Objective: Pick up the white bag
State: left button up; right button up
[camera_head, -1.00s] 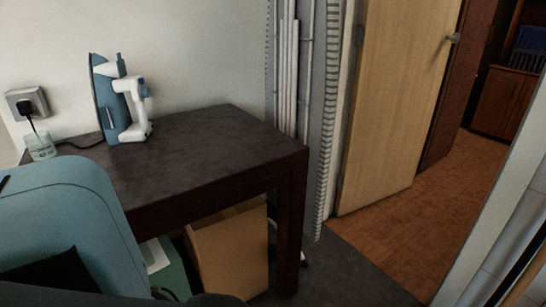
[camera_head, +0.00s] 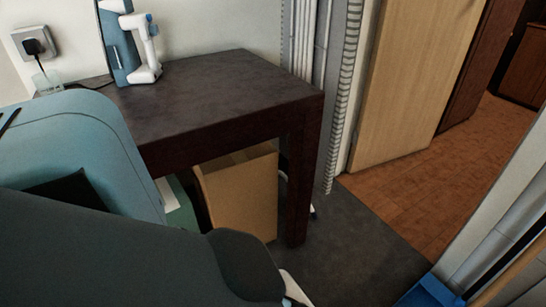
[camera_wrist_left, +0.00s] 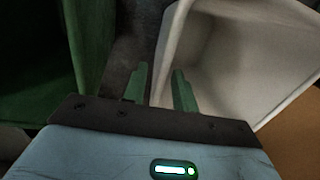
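In the left wrist view a pale, open-topped container with thin walls (camera_wrist_left: 240,50) fills the upper right; it may be the white bag, but I cannot tell for sure. My left gripper (camera_wrist_left: 160,86) is open, its two green fingers apart. The container's near left wall runs down in the picture between the fingers; I cannot tell whether they touch it. In the head view my left arm covers the lower left and its gripper is hidden. No white bag shows clearly there. My right gripper is not in view.
A green container (camera_wrist_left: 90,40) is left of the fingers in the wrist view. A blue object (camera_head: 430,292) is at bottom right. Grey floor (camera_head: 350,245) is clear.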

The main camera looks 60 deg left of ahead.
pick_arm(q)
notch_tip(320, 180, down, 4)
jog(key=shift+a+r+b, duration=0.15)
jog(key=shift+r+b, duration=0.05)
jog(key=shift+b, duration=0.8)
grip_shut()
